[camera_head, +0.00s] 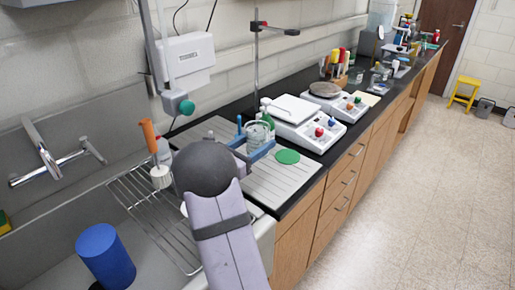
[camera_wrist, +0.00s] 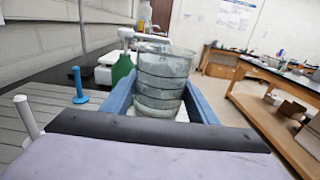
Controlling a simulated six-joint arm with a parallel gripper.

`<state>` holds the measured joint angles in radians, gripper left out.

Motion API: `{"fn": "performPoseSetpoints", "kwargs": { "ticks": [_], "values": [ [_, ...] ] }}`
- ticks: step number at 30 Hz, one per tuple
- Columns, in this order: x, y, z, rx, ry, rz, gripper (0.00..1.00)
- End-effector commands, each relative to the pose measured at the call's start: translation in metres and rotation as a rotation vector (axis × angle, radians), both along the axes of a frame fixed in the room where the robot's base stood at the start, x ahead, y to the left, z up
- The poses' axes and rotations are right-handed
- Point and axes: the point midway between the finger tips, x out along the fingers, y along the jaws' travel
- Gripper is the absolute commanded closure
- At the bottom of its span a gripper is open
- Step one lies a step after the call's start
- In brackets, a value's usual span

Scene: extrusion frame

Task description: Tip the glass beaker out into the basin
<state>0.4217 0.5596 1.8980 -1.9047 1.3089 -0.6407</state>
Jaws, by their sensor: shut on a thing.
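The clear glass beaker (camera_head: 257,131) is upright over the ribbed light drainboard beside the sink. My gripper (camera_head: 256,149) has its blue fingers shut on it, one on each side. In the wrist view the beaker (camera_wrist: 163,72) stands between the fingers (camera_wrist: 162,108), with its open rim up. I cannot tell what it holds, or whether its base touches the board. The grey basin (camera_head: 60,274) is at the lower left in the head view, left of my gripper. My arm hides part of the board and the basin's right side.
A wire rack (camera_head: 165,222) spans part of the basin, with an orange-handled brush (camera_head: 155,155) at it. A blue cylinder (camera_head: 105,256) stands in the basin. A faucet (camera_head: 55,160) is behind.

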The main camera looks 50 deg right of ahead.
Motion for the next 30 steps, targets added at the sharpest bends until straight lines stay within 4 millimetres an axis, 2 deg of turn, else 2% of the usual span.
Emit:
{"fn": "performPoseSetpoints", "kwargs": {
  "ticks": [9, 20, 26, 30],
  "values": [
    [0.0, 0.0, 0.012, -0.002, -0.002, 0.0, 0.71],
    [0.001, 0.002, 0.013, -0.001, -0.001, -0.002, 0.71],
    [0.004, 0.018, 0.001, 0.0, 0.003, -0.022, 0.71],
    [0.005, 0.041, -0.014, -0.001, 0.005, -0.058, 0.71]
  ]
}}
